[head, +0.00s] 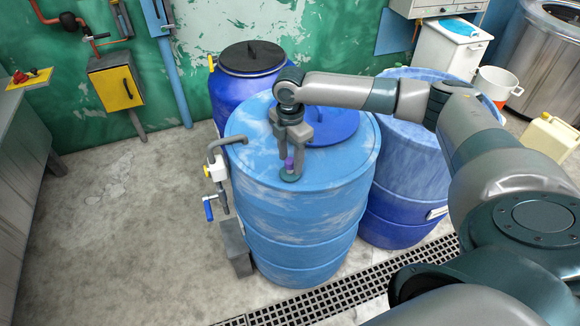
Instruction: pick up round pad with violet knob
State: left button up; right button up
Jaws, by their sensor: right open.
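The round pad with the violet knob (290,177) lies on top of the light blue drum (258,172), near its front edge. The pad is a small dark green disc with a short violet knob (288,164) standing up from it. My right gripper (294,158) points down right above the pad, its fingers open and around or close beside the knob. I cannot tell whether a finger touches the knob. The fingers partly hide the knob. My left gripper is not in view.
A blue round lid (336,128) lies on the same drum, just behind my right gripper. A tap with pipe (217,168) stands at the drum's left side. Two more blue drums (222,94) (408,170) stand close behind and to the right. The floor at left is clear.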

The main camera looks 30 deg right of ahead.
aim_at(292, 159)
jog(key=shift+f, duration=0.35)
jog(key=shift+c, duration=0.7)
grip_shut()
jog(key=shift+r, duration=0.2)
jog(key=shift+r+b, duration=0.3)
jog(key=r, duration=0.1)
jog(key=r+b, duration=0.1)
jog(key=r, duration=0.1)
jog(key=shift+d+r+b, duration=0.15)
jog(key=shift+d+b, duration=0.15)
jog(key=s+d+r+b, duration=0.3)
jog(key=s+d+r, duration=0.2)
jog(key=d+r, duration=0.2)
jog(key=shift+s+d, duration=0.4)
jog(key=shift+d, duration=0.9)
jog(key=shift+f, duration=0.1)
